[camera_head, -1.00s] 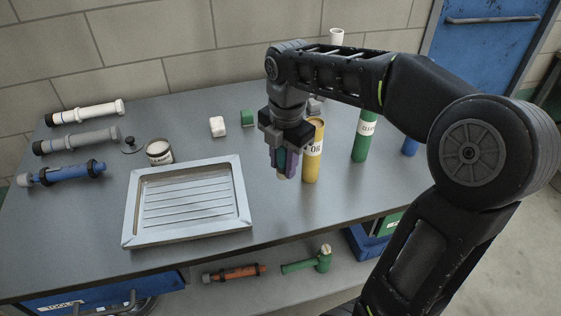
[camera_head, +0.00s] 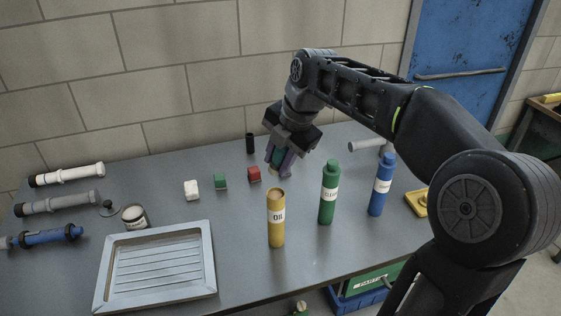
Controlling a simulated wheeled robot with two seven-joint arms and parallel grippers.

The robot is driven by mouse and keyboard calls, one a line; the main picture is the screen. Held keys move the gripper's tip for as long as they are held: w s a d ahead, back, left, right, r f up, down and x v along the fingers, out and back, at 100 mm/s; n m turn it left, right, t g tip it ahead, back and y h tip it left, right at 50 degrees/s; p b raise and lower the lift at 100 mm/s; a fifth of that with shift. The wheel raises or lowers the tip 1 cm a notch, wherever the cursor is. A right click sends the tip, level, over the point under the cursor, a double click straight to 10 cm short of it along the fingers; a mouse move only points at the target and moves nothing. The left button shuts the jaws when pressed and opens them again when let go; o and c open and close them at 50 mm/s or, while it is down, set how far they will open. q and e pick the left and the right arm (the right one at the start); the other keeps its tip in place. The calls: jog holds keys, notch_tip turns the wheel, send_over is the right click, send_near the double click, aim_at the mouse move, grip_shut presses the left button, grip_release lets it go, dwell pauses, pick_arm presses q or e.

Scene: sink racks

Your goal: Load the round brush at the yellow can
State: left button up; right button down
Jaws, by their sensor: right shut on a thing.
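The yellow can (camera_head: 276,222), labelled OIL, stands upright on the grey bench. My right gripper (camera_head: 280,163) points down behind the yellow can, farther back on the bench and above its top in the picture. Its purple fingers are shut on a small teal piece with a pale tip (camera_head: 273,170). Most of that piece is hidden by the fingers, and I cannot tell for sure whether it is the round brush. The gripper and the can look apart. My left gripper is not in view.
A green bottle (camera_head: 328,192) and a blue bottle (camera_head: 381,185) stand right of the can. Red (camera_head: 254,174), green (camera_head: 220,181) and white (camera_head: 191,190) blocks lie left. A black cylinder (camera_head: 250,143) stands behind. A grey tray (camera_head: 207,262) lies front left.

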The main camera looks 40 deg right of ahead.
jog(key=shift+d, duration=0.15)
jog(key=shift+f+b, duration=0.65)
jog(key=shift+f, duration=0.15)
jog(key=shift+f+b, duration=1.6)
jog(key=shift+f, duration=0.65)
jog(key=shift+s+f+b, duration=0.1)
jog(key=shift+f+b, duration=0.55)
jog(key=shift+f, duration=0.05)
dwell(0.3)
jog(key=shift+r+p, duration=2.6)
jog(key=shift+r, duration=1)
